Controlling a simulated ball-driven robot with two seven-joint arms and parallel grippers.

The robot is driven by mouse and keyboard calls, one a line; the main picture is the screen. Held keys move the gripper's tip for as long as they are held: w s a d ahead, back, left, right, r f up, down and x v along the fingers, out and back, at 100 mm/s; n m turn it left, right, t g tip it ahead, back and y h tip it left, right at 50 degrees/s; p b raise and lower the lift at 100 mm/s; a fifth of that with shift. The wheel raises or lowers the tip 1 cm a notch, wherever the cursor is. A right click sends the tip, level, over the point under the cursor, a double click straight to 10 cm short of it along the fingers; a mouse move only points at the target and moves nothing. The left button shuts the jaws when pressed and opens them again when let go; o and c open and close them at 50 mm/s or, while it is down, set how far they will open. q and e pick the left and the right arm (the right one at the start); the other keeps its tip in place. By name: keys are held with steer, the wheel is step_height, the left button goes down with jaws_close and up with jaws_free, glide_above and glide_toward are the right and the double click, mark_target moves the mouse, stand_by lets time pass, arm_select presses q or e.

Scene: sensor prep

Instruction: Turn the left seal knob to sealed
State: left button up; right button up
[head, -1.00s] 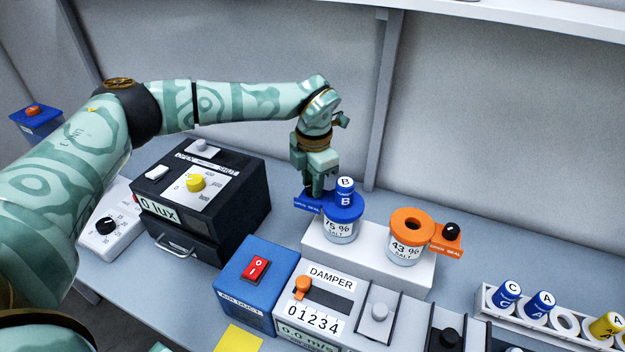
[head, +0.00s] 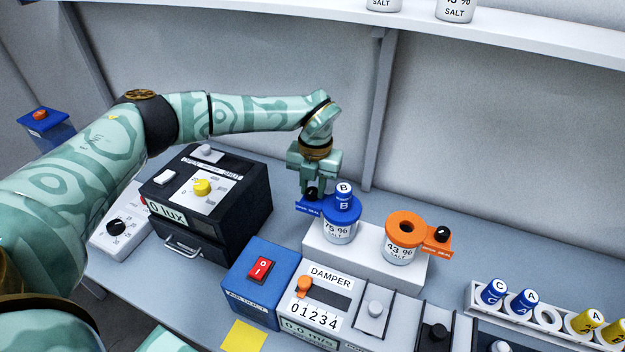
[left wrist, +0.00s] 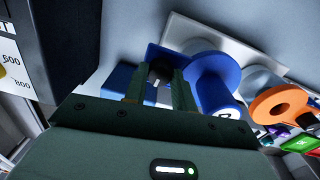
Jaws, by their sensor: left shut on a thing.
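The left salt jar (head: 339,230), labelled 75 %, has a blue lid (head: 341,209) with a blue vial marked B (head: 344,193) upright in it. A blue tab with white lettering (head: 303,206) juts from the lid's left side and carries the black left seal knob (head: 311,194). My left gripper (head: 313,187) points down and is shut on this knob. In the left wrist view the dark knob (left wrist: 161,72) sits between the two fingers (left wrist: 158,88), which partly hide it. The knob's pointer setting is too small to read. My right gripper is out of view.
The orange-lidded 43 % jar (head: 404,233) with its own black knob (head: 442,234) stands to the right on the same white block (head: 365,262). A black lux box (head: 250,215) is close on the left. A blue switch box (head: 262,285) and damper panel (head: 330,275) lie in front.

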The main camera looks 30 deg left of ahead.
mark_target(315, 188)
arm_select(q)
steer(key=n+p, duration=0.1)
steer(key=n, duration=0.1)
steer(key=n+p, duration=0.2)
steer(key=n, duration=0.1)
steer(key=shift+w+r+n, duration=0.1)
steer(key=shift+r+n, duration=0.15)
steer(key=shift+n, duration=0.05)
steer(key=shift+a+f+n+p, duration=0.1)
steer(key=shift+n+p, duration=0.9)
steer(key=shift+n, duration=1.2)
steer(key=o, duration=1)
step_height(315, 188, up, 16)
steer(key=shift+w+b, duration=0.25)
steer(key=shift+b, duration=0.1)
